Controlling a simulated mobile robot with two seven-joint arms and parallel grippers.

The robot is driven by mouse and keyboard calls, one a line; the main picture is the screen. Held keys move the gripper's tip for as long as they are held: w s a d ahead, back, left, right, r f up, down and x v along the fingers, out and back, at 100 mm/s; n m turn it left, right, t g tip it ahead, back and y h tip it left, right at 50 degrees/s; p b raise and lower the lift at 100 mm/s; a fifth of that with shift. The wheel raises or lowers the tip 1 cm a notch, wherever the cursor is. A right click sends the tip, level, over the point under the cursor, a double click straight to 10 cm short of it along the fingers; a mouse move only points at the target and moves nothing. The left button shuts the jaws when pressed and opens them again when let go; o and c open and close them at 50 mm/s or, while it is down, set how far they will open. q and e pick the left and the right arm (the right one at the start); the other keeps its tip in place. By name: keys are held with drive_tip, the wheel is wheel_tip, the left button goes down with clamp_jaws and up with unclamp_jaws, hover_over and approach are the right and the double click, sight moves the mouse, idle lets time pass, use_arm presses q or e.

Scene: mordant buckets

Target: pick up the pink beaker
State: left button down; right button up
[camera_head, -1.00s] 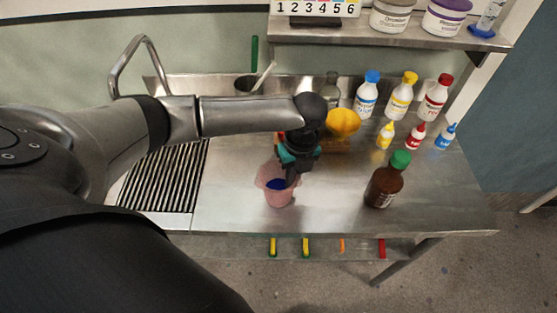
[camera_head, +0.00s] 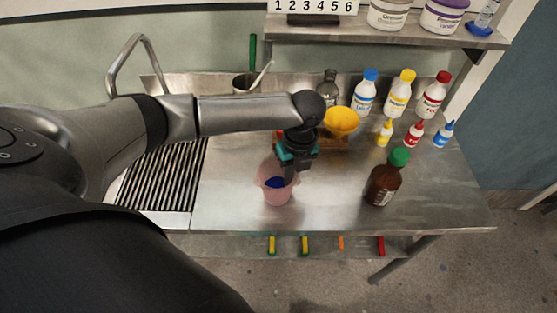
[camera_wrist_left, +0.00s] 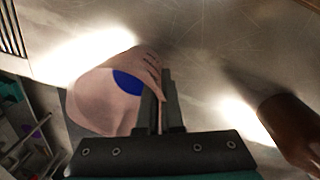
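My left gripper (camera_head: 289,179) is at the beaker's right rim, pointing down. In the left wrist view its two fingers (camera_wrist_left: 160,100) are close together with the pink wall between them, one finger inside and one outside. I cannot tell whether the beaker's base is off the table. My right gripper is not in view.
A brown bottle with a green cap (camera_head: 384,183) stands right of the beaker. A yellow funnel (camera_head: 341,121) and several dye bottles (camera_head: 398,95) stand behind. A ribbed drainboard (camera_head: 160,180) is at left. The table between beaker and brown bottle is clear.

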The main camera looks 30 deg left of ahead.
use_arm(q)
drive_tip(key=shift+r, duration=0.2)
wheel_tip(320, 180, up, 20)
drive_tip(key=p, duration=0.2)
drive_tip(key=shift+f, duration=0.25)
idle(0.8)
